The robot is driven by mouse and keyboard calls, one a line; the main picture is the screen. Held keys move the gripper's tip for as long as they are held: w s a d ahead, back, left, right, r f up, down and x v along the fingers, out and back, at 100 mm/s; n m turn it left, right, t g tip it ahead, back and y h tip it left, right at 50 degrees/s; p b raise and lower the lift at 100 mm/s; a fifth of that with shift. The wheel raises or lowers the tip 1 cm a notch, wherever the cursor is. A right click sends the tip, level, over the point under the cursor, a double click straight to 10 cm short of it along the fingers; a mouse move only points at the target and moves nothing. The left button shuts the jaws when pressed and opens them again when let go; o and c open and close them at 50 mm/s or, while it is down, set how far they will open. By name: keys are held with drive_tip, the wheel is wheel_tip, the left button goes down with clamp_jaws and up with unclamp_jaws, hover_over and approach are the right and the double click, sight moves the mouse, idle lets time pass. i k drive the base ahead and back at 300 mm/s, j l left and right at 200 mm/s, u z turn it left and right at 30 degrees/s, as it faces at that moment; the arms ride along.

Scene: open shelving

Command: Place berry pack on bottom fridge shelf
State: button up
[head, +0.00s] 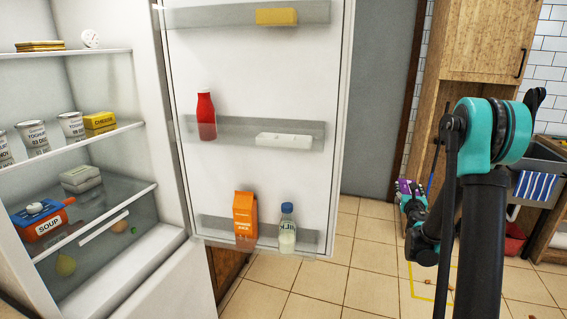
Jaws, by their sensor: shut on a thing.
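The fridge stands open at the left. My gripper (409,194) is right of the open fridge door, well away from the shelf, above the tiled floor. It is shut on a small purple pack (408,186), which looks like the berry pack. The pack is small in view and partly hidden by my gripper, so its label cannot be read.
The open fridge door (255,185) stands between my gripper and the shelves. Its racks hold a red bottle (206,115), an orange carton (245,214) and a milk bottle (287,229). A wooden cabinet (487,45) is at the right. The tiled floor (370,240) is mostly clear.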

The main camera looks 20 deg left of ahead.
sight(98, 201)
drive_tip(key=k+j, duration=0.15)
drive_tip(key=k, duration=0.35)
drive_tip(key=k+j+u, duration=0.1)
drive_tip(key=k, duration=0.4)
drive_tip(key=j+u, duration=0.3)
drive_tip(key=k+j+u, duration=0.1)
drive_tip(key=u, duration=0.15)
drive_tip(key=i+u, duration=0.25)
drive_tip(key=i+j+u, duration=0.1)
drive_tip(key=u, duration=0.2)
drive_tip(key=i, duration=0.05)
